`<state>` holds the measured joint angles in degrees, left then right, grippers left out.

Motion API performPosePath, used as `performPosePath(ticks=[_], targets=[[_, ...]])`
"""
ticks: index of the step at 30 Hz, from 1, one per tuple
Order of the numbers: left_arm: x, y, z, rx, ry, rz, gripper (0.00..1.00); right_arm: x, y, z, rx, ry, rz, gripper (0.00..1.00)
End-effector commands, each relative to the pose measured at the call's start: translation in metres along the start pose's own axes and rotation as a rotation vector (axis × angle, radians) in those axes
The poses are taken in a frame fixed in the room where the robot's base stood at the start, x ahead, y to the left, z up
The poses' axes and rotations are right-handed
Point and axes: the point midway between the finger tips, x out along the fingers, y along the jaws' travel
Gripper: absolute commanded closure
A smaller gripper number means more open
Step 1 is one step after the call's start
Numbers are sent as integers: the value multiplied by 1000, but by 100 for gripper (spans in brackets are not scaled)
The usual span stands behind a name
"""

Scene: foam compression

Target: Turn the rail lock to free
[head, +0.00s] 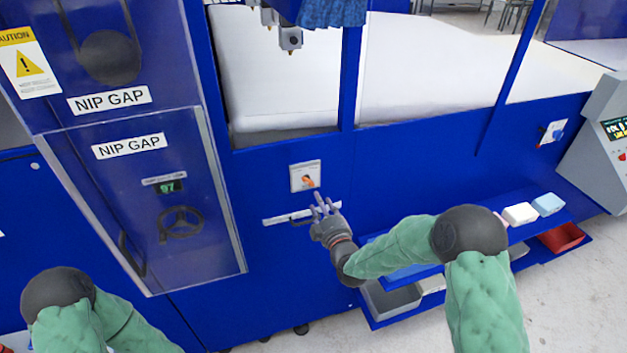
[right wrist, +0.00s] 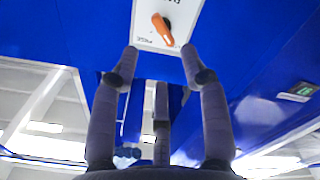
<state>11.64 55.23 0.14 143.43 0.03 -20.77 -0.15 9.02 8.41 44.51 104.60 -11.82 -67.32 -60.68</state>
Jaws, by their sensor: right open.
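The rail lock is an orange knob (head: 307,180) on a small pale plate (head: 297,186) on the blue machine front. In the right wrist view the orange knob (right wrist: 163,30) is tilted on its white plate (right wrist: 178,12), just beyond the fingertips; the plate's lettering is partly cut off. My right gripper (head: 318,199) is just below and right of the plate, fingers pointing up at it. In the right wrist view my right gripper (right wrist: 158,60) is open and empty, its fingers spread to either side of the knob, with a visible gap. My left gripper is out of view.
A white label strip (head: 287,217) lies below the plate. A clear guard with a NIP GAP sign (head: 129,146) and a handwheel (head: 181,222) stands to the left. A shelf with foam blocks (head: 520,214) and a grey bin (head: 390,300) is at lower right. A console (head: 605,140) stands at the far right.

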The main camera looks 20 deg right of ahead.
Motion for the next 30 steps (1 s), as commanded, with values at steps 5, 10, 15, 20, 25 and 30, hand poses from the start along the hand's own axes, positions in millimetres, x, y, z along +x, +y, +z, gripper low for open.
performPosePath(ticks=[5,10,15,20,25,30], targets=[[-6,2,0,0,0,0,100,28,0,-1,1,1,0,55],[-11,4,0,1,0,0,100,55,0,-1,1,0,-1,55],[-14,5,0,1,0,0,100,76,0,-1,2,0,-1,55],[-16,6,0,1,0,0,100,88,1,0,2,0,0,55],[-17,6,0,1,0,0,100,92,0,0,2,-1,-1,55],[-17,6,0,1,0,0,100,92,0,0,2,-1,-1,55]])
